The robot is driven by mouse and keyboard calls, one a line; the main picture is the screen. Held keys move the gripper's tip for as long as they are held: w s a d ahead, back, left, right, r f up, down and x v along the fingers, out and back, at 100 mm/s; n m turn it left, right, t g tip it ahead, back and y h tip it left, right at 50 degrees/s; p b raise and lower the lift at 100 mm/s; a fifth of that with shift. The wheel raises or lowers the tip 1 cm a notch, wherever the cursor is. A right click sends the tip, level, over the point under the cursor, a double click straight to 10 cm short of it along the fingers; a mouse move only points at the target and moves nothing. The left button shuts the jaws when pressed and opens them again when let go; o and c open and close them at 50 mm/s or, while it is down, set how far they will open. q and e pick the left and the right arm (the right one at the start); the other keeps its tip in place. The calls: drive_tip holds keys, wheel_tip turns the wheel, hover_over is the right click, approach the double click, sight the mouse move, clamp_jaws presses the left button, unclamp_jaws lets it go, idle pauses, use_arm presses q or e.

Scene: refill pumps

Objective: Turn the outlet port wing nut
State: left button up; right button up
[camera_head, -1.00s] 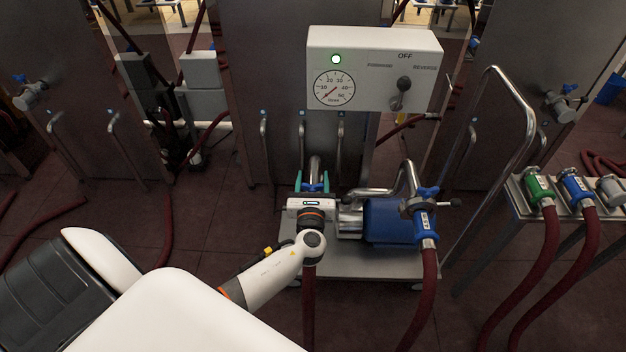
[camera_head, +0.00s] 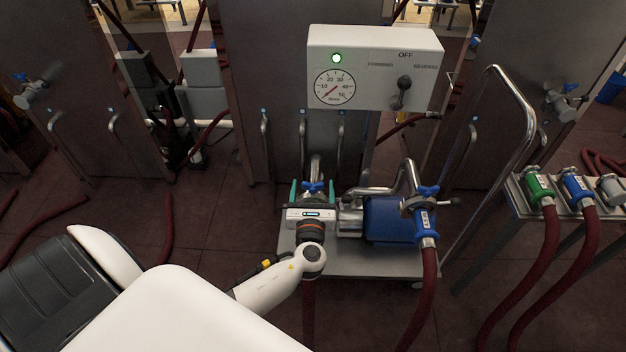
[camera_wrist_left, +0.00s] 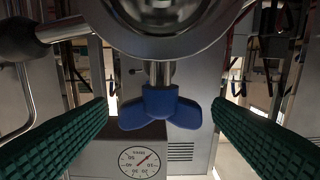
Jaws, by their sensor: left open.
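A blue wing nut (camera_head: 313,186) sits on the port at the left end of the pump. In the left wrist view the wing nut (camera_wrist_left: 160,108) hangs on a metal stem below a round steel fitting, its two wings spread sideways. My left gripper (camera_head: 313,188) is open around it, with a green ribbed finger on each side. Both fingers (camera_wrist_left: 160,101) are apart from the wings. A second blue wing nut (camera_head: 429,191) is on the right port, above a blue hose coupling (camera_head: 425,222). I cannot tell from labels which port is the outlet. My right gripper is not in view.
The blue pump motor (camera_head: 390,220) and curved steel pipe stand right of my gripper on a steel cart (camera_head: 350,262). A control box (camera_head: 375,68) with gauge and lever is above. A rack (camera_head: 515,200) with hose couplings stands right. Dark red hoses run down to the floor.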

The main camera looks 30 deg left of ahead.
use_arm(q)
drive_tip(key=v, duration=0.8)
drive_tip(key=shift+s+d, duration=0.1)
drive_tip(key=shift+s, duration=0.15)
